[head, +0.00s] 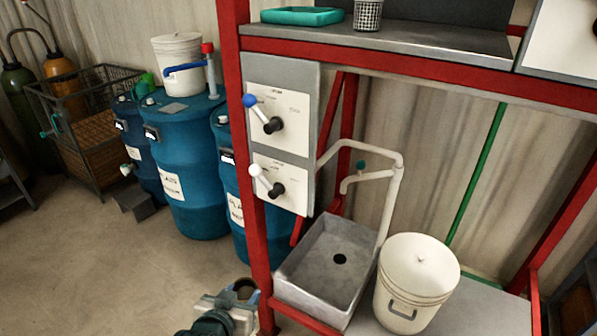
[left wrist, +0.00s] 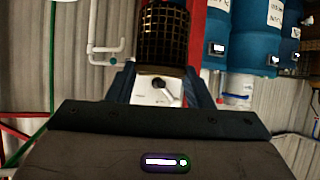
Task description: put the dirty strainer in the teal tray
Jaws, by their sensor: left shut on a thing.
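The teal tray (head: 302,16) lies on the upper grey shelf in the head view, close to its left end. In the left wrist view, a dark mesh strainer (left wrist: 164,38) with a brownish-gold tint is between the fingers of my left gripper (left wrist: 162,78), which is shut on it. The strainer's far end is cut off by the top of that view. I cannot make out this held strainer in the head view. A second, paler mesh strainer (head: 368,14) stands upright on the shelf, right of the tray. My right gripper is not in view.
The shelf (head: 430,38) has bare room right of the pale strainer. Below are a control panel (head: 283,105) with levers, a grey sink (head: 325,262), a bent pipe (head: 392,190) and a white bucket (head: 417,280). Red posts (head: 236,140) frame the rack; blue barrels (head: 186,170) stand left.

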